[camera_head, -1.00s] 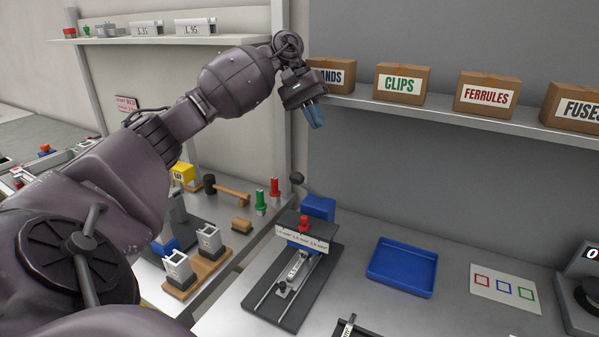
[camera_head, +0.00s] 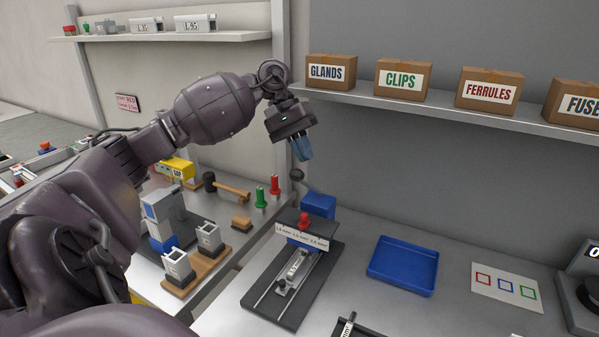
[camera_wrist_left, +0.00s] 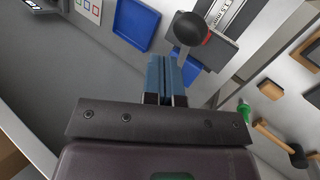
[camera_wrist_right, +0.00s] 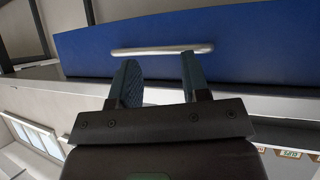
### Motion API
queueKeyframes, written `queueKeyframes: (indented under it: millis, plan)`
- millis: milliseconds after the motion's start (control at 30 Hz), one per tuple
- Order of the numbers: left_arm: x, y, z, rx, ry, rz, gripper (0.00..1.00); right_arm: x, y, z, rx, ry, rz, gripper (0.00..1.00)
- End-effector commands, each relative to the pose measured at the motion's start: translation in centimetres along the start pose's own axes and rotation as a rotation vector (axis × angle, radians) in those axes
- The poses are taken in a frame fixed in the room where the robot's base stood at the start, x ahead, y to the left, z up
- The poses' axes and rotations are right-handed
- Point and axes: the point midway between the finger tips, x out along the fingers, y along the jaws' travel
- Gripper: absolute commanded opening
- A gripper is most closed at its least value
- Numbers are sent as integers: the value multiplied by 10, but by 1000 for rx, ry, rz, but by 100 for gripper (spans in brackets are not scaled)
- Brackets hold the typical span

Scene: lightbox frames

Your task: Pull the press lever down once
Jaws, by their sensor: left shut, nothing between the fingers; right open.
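The press (camera_head: 293,283) stands on the bench in the head view, with a dark base, a blue block (camera_head: 318,206) at its back and a red knob (camera_head: 304,221). Its lever ends in a black ball (camera_head: 297,175) at the back left. In the left wrist view the ball (camera_wrist_left: 190,28) shows on a grey rod, just beyond the fingertips. My left gripper (camera_head: 304,156) is shut and empty, pointing down close above the ball. It appears apart from it. My right gripper (camera_wrist_right: 158,70) is open and empty, away from the press, facing a blue panel with a pale bar handle.
A blue tray (camera_head: 403,266) and a card with coloured squares (camera_head: 506,288) lie right of the press. A shelf with labelled boxes (camera_head: 403,80) runs behind. Green and red pegs (camera_head: 275,186) and a mallet (camera_head: 229,190) are on the left bench.

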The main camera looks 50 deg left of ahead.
Motion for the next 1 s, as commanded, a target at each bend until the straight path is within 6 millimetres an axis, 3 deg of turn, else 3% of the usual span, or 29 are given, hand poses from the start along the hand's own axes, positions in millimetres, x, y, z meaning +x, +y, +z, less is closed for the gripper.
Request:
queueKeyframes:
  millis: [1000]
  plan:
    - [0,0,0,1,0,0,0,3,0,-10,-2,19,-2,43]
